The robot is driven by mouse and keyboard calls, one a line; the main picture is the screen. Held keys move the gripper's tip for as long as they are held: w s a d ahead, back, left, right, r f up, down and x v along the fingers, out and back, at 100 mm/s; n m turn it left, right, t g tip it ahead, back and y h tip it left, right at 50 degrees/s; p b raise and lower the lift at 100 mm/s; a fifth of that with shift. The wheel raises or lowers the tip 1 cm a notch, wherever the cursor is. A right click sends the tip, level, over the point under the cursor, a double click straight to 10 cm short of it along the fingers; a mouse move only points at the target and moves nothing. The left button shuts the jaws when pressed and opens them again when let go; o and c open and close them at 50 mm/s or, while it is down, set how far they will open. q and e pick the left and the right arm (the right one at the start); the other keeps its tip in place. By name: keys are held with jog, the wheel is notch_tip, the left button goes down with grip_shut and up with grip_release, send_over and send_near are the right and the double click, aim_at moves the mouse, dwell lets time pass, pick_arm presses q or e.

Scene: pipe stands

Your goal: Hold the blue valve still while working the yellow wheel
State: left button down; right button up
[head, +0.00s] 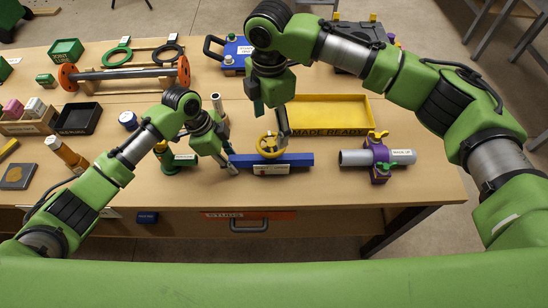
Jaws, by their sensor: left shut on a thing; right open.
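The blue valve (298,159) is a long blue block lying on the table at centre, with a white label on its front. The yellow wheel (261,153) sits on top of it, left of the block's middle. My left gripper (231,165) is shut on the left end of the blue valve. My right gripper (272,122) is open and points down above the yellow wheel. One of its fingers reaches down in front of the wheel's upper right side; I cannot tell whether it touches the rim.
A yellow tray (335,99) marked "MADE READY" lies behind the valve. A grey pipe in a purple clamp (378,163) with yellow and green knobs stands to the right. A green-based stand (170,163) is close to my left arm. Bare table lies right of the tray.

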aim_at(271, 143)
jog(key=shift+f, duration=3.25)
